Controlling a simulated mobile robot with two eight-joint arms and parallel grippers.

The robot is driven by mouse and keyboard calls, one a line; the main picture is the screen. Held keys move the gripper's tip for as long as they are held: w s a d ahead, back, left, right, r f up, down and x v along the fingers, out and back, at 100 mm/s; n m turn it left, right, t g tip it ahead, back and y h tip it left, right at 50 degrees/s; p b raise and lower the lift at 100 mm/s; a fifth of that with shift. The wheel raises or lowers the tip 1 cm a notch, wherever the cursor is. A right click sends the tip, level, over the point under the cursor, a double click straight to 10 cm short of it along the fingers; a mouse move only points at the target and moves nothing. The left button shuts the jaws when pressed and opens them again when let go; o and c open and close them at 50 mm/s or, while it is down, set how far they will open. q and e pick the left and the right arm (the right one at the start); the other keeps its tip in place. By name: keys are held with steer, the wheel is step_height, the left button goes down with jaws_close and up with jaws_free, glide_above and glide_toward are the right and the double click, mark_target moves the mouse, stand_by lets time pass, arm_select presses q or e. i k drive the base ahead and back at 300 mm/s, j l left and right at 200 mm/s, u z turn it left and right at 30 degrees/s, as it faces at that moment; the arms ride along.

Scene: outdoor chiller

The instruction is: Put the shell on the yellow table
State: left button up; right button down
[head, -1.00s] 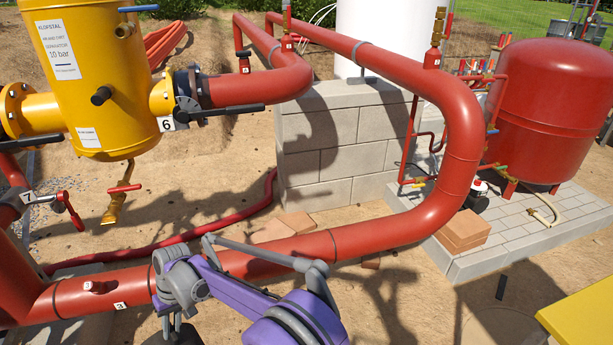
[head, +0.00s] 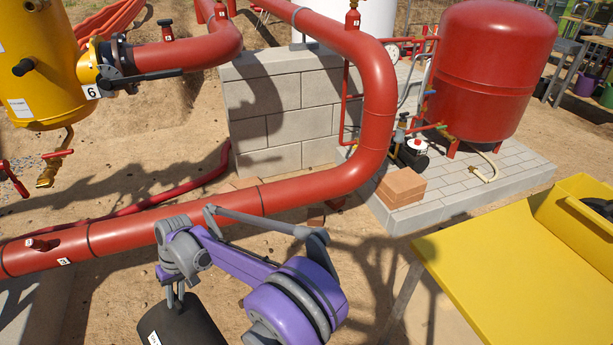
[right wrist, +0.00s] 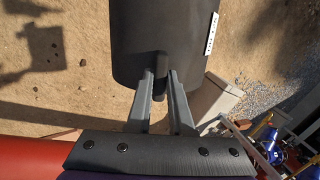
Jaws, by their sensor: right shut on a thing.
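The shell (head: 182,322) is a dark grey, curved piece with a small white label, at the bottom of the head view, where its lower part is cut off. My right gripper (head: 175,297) is shut on it from above. In the right wrist view, the two fingers (right wrist: 161,85) close on a small raised part of the shell (right wrist: 165,40), which hangs clear over sandy ground. The yellow table (head: 485,270) is at the lower right of the head view, well apart from the shell. My left gripper is not in view.
A yellow bin (head: 570,232) with something dark in it stands at the table's far right. The table's nearer left part is bare. A thick red pipe (head: 300,192) runs behind my right arm. Bricks (head: 401,187) lie on a paved plinth by the red tank (head: 494,75).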

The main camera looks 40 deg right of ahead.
mark_target(516, 280)
steer(key=k+l+z, duration=0.15)
steer(key=k+l, duration=0.45)
steer(key=k, duration=0.15)
